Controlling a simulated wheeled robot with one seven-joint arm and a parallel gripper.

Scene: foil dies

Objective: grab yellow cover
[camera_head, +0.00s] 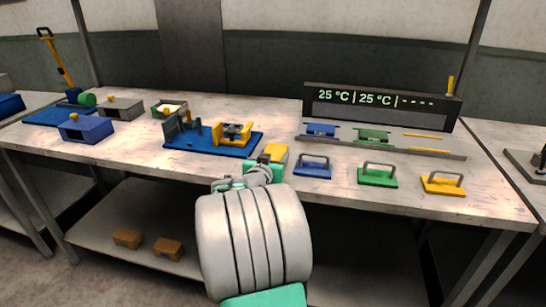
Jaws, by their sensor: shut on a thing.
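My gripper (269,163) is over the front part of the workbench, at the end of my arm, seen from behind. It is shut on a yellow piece (277,152), which appears to be the yellow cover. The yellow piece shows just beyond the jaws, right of the blue fixture. My gripper and arm hide its lower part, so I cannot tell whether it touches the bench. Another yellow part (234,131) sits on the blue fixture (205,145). A yellow plate with a grey handle (444,186) lies at the bench's right front.
A blue handled plate (312,168) and a green one (377,178) stand right of my gripper. Behind them is a grey rack with a temperature display (380,103). Blue (86,130) and grey boxes stand at left. Two brown boxes (127,238) lie on the lower shelf.

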